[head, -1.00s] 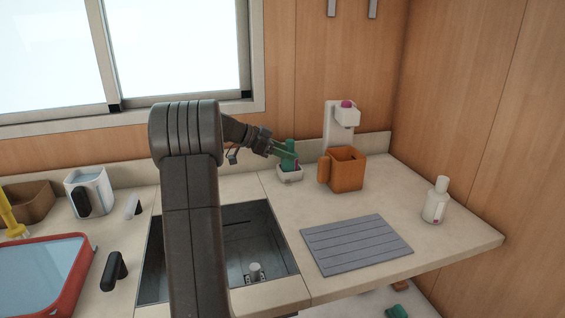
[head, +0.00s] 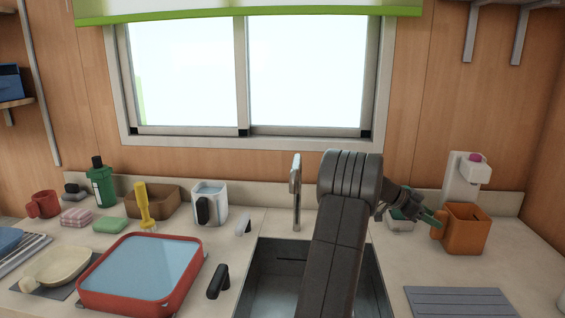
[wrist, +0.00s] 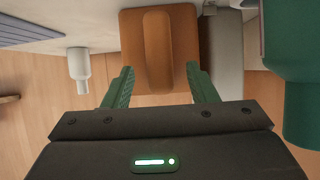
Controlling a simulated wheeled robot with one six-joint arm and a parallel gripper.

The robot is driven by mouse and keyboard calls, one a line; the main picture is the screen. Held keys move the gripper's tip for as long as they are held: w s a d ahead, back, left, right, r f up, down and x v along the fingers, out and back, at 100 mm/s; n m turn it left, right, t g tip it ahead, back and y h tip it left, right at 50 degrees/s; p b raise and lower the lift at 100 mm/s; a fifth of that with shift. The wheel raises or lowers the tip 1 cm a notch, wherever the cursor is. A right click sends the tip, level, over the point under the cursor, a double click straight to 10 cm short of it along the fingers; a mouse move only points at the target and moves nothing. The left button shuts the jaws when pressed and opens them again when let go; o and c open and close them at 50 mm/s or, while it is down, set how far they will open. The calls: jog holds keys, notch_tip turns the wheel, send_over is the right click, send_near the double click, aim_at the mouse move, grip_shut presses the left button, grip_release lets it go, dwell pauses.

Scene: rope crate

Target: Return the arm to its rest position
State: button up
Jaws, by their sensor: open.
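My gripper (head: 432,220) is at the end of my dark arm, which reaches over the sink to the right-hand counter in the head view. Its green fingers (wrist: 160,86) are apart, with nothing clamped between them. The handle of an orange mug-like container (wrist: 188,45) shows beyond and between the fingers in the wrist view. In the head view the same orange container (head: 468,230) stands upright just right of the fingertips; I cannot tell whether they touch it.
A dark green object (wrist: 292,95) is close at the right of the wrist view. A white dispenser (head: 462,180) stands behind the orange container. A grey ribbed mat (head: 460,302) and red tray (head: 190,285) lie nearer.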

jog(key=shift+x, duration=0.8)
jog(key=shift+s+d, duration=0.15)
jog(key=shift+s, duration=0.5)
